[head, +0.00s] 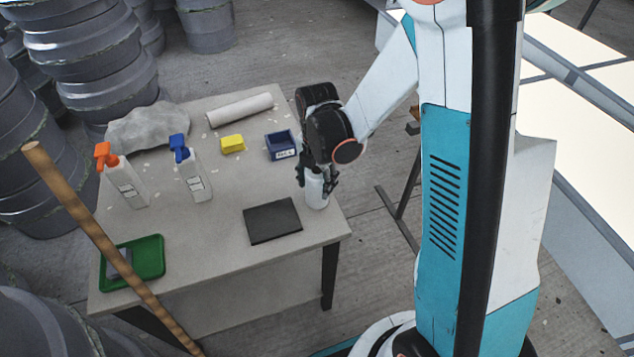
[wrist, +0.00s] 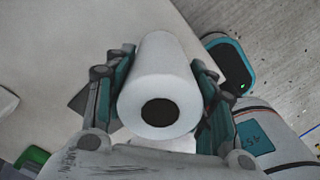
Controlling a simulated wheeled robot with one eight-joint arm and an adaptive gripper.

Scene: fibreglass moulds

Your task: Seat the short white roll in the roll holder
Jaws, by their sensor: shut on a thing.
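The short white roll (head: 316,193) is between the fingers of my gripper (head: 317,181), near the right edge of the table. In the wrist view the roll (wrist: 158,102) shows its end face with a dark central hole, and the fingers close on it from both sides. The roll is roughly upright in the head view. I cannot tell whether its lower end touches the table. No roll holder is clearly recognisable. A flat dark square plate (head: 272,221) lies just left of the roll, and a blue labelled bin (head: 281,146) stands behind it.
The table (head: 232,268) also holds a long white roll (head: 239,110), a yellow block (head: 232,144), two spray bottles (head: 193,176) (head: 128,185), a grey cloth-like heap (head: 150,126) and a green tray (head: 150,256). A wooden pole (head: 100,240) crosses the left front. The table's front middle is clear.

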